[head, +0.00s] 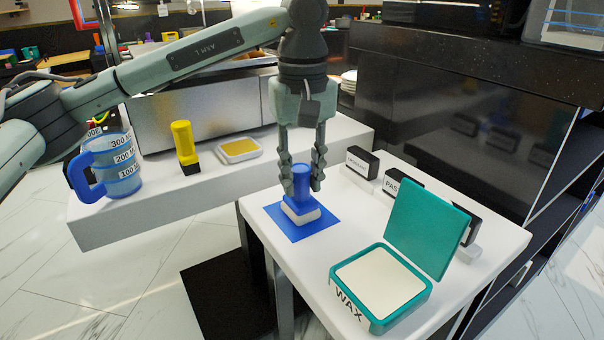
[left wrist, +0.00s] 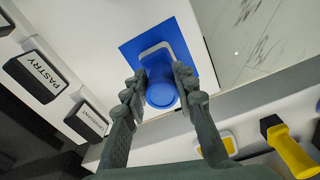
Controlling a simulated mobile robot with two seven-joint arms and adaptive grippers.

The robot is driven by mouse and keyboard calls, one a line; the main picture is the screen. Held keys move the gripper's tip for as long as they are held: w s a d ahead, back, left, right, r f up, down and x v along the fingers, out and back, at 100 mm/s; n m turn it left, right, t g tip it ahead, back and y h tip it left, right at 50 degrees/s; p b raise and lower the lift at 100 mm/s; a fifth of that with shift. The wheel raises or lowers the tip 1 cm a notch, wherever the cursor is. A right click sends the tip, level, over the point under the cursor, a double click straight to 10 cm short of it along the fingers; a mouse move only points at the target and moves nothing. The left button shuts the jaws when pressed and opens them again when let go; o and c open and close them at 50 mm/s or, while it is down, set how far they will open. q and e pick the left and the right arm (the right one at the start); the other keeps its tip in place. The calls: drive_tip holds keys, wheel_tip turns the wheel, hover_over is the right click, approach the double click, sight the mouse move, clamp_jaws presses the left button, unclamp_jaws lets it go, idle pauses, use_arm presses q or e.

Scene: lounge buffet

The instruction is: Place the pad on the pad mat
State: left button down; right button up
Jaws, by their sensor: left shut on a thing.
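The pad (head: 300,207) is a white block with a blue base and an upright blue handle. It stands over the blue square pad mat (head: 290,235) on the white table. My left gripper (head: 301,183) points down and is shut on the pad's blue handle. In the left wrist view the handle top (left wrist: 162,95) sits between the fingertips (left wrist: 160,88), with the mat (left wrist: 200,55) around and beneath it. I cannot tell whether the pad touches the mat or hovers just above it. My right gripper is not in view.
An open teal wax box (head: 378,325) stands at the front right, its lid raised. Black labelled blocks (head: 362,160) line the table's back edge. On the left counter are a blue measuring jug (head: 118,165), a yellow-handled tool (head: 183,143) and a yellow-and-white tray (head: 239,150).

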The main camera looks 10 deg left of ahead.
use_arm(q)
drive_tip(key=shift+f, duration=0.1)
drive_tip(key=c, duration=1.3)
unclamp_jaws()
drive_tip(key=shift+o, duration=0.5)
drive_tip(key=shift+r, duration=0.3)
wheel_tip(320, 180, up, 10)
drive_tip(key=shift+f, duration=0.1)
drive_tip(key=shift+r+p, duration=0.4)
drive_tip(key=shift+r, duration=0.6)
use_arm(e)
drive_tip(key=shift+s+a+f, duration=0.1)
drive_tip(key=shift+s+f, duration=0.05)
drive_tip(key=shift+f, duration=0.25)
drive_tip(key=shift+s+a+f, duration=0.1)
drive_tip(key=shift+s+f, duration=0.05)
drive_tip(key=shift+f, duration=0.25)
